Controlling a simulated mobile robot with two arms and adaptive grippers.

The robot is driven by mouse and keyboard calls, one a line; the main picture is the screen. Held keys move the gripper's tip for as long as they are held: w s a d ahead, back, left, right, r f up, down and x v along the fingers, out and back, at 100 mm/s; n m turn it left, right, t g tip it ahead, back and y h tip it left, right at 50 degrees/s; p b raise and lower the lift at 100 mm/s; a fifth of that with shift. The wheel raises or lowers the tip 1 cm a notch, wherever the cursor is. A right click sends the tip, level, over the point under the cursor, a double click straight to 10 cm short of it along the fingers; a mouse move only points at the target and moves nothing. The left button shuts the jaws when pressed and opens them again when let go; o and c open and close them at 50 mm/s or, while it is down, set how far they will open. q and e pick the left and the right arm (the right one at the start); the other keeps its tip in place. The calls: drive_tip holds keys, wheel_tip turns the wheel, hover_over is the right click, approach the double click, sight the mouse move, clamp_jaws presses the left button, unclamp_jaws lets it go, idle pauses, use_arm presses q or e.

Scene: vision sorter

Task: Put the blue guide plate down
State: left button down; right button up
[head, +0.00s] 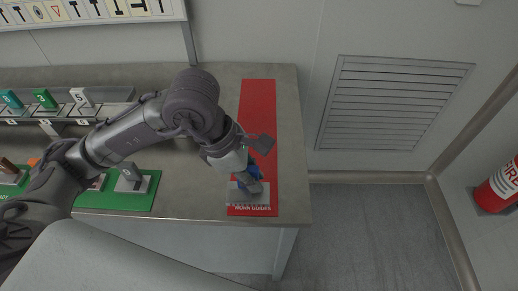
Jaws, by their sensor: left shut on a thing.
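My left gripper (254,184) is at the front part of the red strip (259,110) on the bench top. It is shut on the blue guide plate (250,175), of which only a small blue part shows between the gripper parts. The plate is just above or at a grey block (245,198) near the strip's front end, beside the "WORN GUIDES" lettering. I cannot tell whether plate and block touch. My right gripper is not in view.
A rack (60,108) with teal, green and white numbered pieces stands at the back left. A green mat (130,199) with grey fixtures lies at the front left. The bench's right edge is near the red strip. A fire extinguisher (498,187) is at the far right.

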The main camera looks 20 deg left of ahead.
use_arm(q)
drive_tip(key=w+f, duration=0.1)
drive_tip(key=w, duration=0.1)
drive_tip(key=w+a+f+p, duration=0.1)
drive_tip(key=w, duration=0.1)
drive_tip(key=w+f, duration=0.2)
drive_tip(key=shift+w+a, duration=0.15)
drive_tip(key=shift+w, duration=0.25)
drive_tip(key=shift+w+a+f, duration=0.1)
drive_tip(key=shift+w+f, duration=0.4)
drive_tip(key=shift+w, duration=0.05)
wheel_tip(320, 180, down, 3)
drive_tip(key=shift+f+p, duration=0.1)
drive_tip(key=shift+p, duration=0.65)
drive_tip(key=shift+f, duration=0.25)
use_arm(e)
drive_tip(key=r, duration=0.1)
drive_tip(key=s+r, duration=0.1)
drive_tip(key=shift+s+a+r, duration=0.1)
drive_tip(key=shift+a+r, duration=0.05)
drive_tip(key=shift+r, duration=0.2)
use_arm(q)
drive_tip(key=shift+f, duration=0.1)
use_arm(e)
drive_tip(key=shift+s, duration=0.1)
